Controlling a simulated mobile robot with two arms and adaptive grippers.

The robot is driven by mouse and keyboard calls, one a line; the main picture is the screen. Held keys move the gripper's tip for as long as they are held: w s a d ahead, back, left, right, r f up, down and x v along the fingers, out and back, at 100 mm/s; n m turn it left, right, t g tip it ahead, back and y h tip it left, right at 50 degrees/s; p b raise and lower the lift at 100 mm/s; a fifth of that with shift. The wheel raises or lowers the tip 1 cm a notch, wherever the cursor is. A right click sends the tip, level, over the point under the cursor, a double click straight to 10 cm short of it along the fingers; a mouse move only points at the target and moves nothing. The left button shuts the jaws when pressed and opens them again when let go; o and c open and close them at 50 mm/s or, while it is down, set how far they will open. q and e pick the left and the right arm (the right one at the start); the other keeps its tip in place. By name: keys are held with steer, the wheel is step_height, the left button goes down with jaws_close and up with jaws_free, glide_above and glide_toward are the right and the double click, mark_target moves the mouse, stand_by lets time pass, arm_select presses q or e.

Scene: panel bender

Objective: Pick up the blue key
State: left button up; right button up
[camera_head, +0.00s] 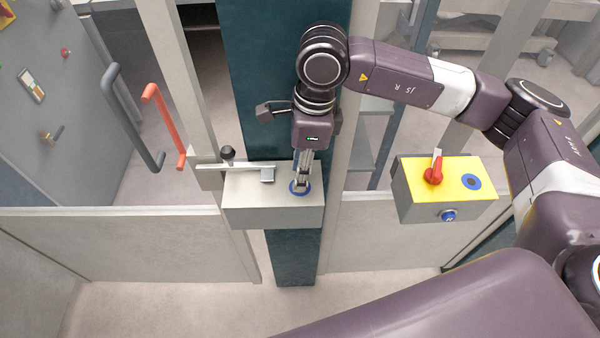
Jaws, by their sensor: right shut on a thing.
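My right gripper (301,183) points down at the top of a light grey box (275,213) on the gate post. Its fingertips are shut on the blue key, at a blue ring (293,190) on that box. The fingers hide most of the key, so I cannot tell whether it sits in the box or is lifted. My left gripper is out of view.
A yellow-topped box (455,167) at the right carries a red switch (433,174), a blue-ringed round hole (471,181) and a blue button (448,215). A latch bar (235,167) with a black knob lies left of my gripper. An orange handle (163,125) stands farther left.

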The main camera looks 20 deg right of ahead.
steer(key=shift+r, duration=0.15)
step_height(320, 180, up, 20)
steer(key=b, duration=0.4)
steer(key=shift+b, duration=0.35)
